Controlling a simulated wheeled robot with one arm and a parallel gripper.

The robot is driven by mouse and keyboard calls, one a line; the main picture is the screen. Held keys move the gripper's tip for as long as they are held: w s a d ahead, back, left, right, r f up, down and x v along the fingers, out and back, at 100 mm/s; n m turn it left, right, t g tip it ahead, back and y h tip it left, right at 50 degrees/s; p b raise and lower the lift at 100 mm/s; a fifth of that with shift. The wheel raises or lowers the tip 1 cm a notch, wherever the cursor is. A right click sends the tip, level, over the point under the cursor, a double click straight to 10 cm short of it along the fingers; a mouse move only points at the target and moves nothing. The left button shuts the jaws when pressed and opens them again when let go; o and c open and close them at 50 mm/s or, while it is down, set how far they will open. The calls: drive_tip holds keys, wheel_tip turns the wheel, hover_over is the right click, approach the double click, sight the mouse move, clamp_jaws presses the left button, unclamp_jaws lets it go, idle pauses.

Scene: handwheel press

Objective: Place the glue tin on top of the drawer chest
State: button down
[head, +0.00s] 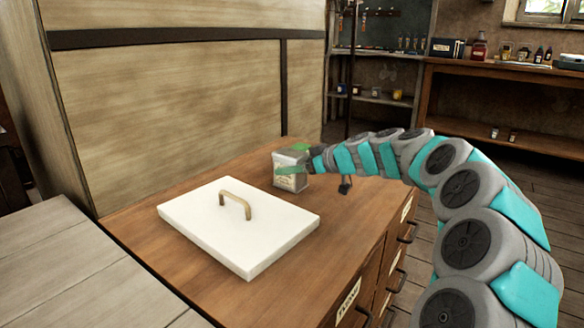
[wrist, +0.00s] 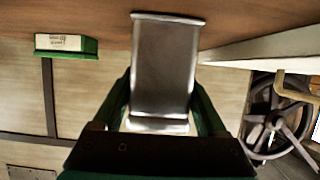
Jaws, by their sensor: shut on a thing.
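The glue tin (head: 291,181) is a small metal can with a pale label. It is upright at the back part of the wooden drawer chest's top (head: 335,222). In the wrist view the tin (wrist: 165,60) shows as a plain grey metal side between two green fingers. My gripper (head: 290,169) is shut on the tin from the right side; it also fills the lower middle of the wrist view (wrist: 163,95). The tin's base is at or very close to the chest top; I cannot tell whether it touches.
A white slab (head: 238,232) with a brass handle lies on the chest in front of the tin. A green box (wrist: 66,45) is behind the tin, near a wooden panel (head: 180,110). A handwheel (wrist: 275,125) shows in the wrist view. The chest's right front is bare.

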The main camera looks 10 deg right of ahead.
drive_tip(key=shift+f, duration=0.1)
unclamp_jaws()
drive_tip(key=shift+s+d+r, duration=0.15)
drive_tip(key=shift+d+r, duration=0.05)
drive_tip(key=shift+d, duration=0.05)
drive_tip(key=v, duration=1.1)
drive_tip(key=shift+s+d+r, duration=0.1)
drive_tip(key=shift+s+d, duration=0.05)
drive_tip(key=shift+s, duration=0.05)
